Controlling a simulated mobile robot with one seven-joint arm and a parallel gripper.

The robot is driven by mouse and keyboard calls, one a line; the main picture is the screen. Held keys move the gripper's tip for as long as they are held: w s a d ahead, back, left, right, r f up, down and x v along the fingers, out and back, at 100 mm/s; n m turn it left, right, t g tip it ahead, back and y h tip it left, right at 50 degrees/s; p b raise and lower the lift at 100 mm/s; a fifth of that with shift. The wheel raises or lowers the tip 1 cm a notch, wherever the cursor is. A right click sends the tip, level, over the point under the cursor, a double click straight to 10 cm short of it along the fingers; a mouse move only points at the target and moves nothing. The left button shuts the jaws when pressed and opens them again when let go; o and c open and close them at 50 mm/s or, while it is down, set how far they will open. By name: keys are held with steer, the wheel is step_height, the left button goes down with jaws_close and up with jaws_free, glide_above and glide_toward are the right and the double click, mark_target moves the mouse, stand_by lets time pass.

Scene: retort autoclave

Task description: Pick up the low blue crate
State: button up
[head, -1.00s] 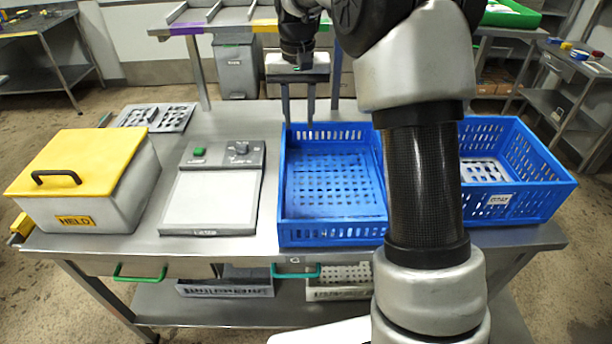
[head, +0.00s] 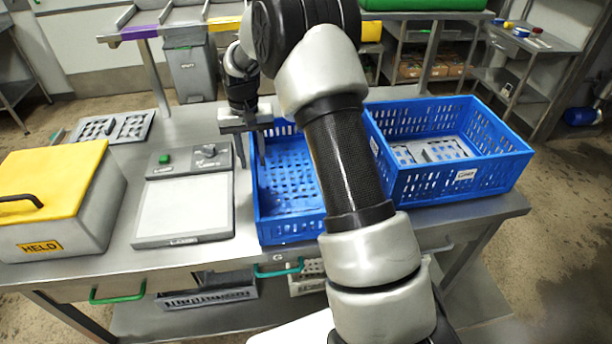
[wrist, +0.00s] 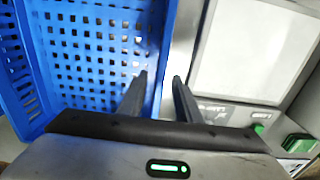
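The low blue crate (head: 290,229) stands on the steel bench, empty, with a slotted floor. My arm hides part of its right side. My gripper (head: 250,168) is open and points down at the crate's left wall. One finger is on the inner side of the wall and the other is outside it, on the side of the scale. In the wrist view my gripper (wrist: 159,78) has its fingers apart, with the rim of the low blue crate (wrist: 85,45) running between them. I cannot tell whether a finger touches the wall.
A flat scale (head: 185,208) sits close left of the crate. A yellow-lidded box (head: 60,240) marked HELD stands at far left. A taller blue crate (head: 480,183) holding grey trays stands at right. A grey slotted plate (head: 115,127) lies behind the scale.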

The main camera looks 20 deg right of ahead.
steer(key=f, duration=0.5)
steer(key=shift+s+a+f, duration=0.1)
steer(key=shift+s+f, duration=0.3)
jaws_close()
steer(key=shift+r, duration=0.15)
stand_by(1.0)
